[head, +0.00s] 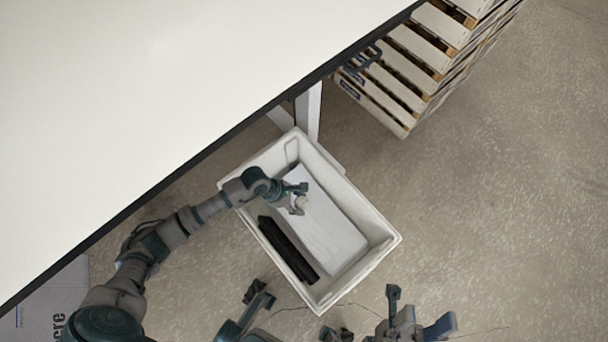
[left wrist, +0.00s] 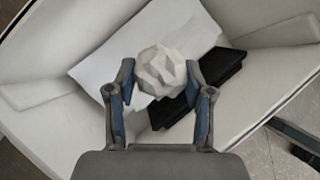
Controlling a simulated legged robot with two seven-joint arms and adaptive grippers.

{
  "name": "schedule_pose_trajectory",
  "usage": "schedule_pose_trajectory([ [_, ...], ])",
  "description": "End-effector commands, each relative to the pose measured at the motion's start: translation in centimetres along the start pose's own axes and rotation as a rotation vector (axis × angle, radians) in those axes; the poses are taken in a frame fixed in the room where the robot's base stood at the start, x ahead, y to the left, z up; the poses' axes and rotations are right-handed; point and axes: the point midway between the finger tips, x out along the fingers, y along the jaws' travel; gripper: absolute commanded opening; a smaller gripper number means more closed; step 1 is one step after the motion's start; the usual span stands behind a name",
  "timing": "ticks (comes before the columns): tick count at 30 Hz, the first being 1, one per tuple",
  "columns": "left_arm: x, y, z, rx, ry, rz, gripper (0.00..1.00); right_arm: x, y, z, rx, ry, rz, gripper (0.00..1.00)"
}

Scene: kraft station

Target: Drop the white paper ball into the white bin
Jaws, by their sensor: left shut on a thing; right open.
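The white paper ball (left wrist: 161,71) is crumpled and sits between the two fingers of my left gripper (left wrist: 160,90), which is shut on it. In the head view my left gripper (head: 298,200) is over the inside of the white bin (head: 372,265), with the ball (head: 302,203) showing small at its tips. How high the ball is above the bin's floor is hard to tell. My right gripper (head: 408,318) is at the bottom of the head view, open and empty, outside the bin.
A white sheet (head: 335,235) and black flat items (head: 287,249) lie in the bin. A white table (head: 150,90) fills the upper left, its dark edge beside the bin. Stacked pallets (head: 410,75) stand at the upper right. The floor (head: 500,200) at right is clear.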

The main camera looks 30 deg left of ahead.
Motion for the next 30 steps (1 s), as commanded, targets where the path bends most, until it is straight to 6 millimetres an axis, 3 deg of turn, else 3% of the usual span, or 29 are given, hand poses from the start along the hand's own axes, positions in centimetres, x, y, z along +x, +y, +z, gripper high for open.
schedule_pose_trajectory([
  [12,0.5,0.0,-0.1,0.003,0.002,0.003,0.38,0.3,0.2,0.3,0.000,0.016,-0.004,0.51],
  [13,0.5,0.0,-0.1,0.003,0.002,0.003,0.59,0.2,0.2,0.4,0.000,0.014,-0.005,0.51],
  [15,0.5,0.0,-0.2,0.003,0.001,0.002,0.77,0.2,0.2,0.5,0.000,0.013,-0.005,0.51],
  [16,0.5,0.0,-0.2,0.003,0.001,0.002,0.81,0.2,0.1,0.5,0.000,0.013,-0.005,0.51],
  [26,0.4,0.0,-0.3,0.002,0.001,0.001,0.81,0.3,0.0,0.1,0.000,0.018,-0.004,0.51],
  [30,-1.1,0.1,-0.4,0.005,0.002,0.005,0.81,0.3,0.1,0.0,0.000,0.019,-0.004,0.51],
])
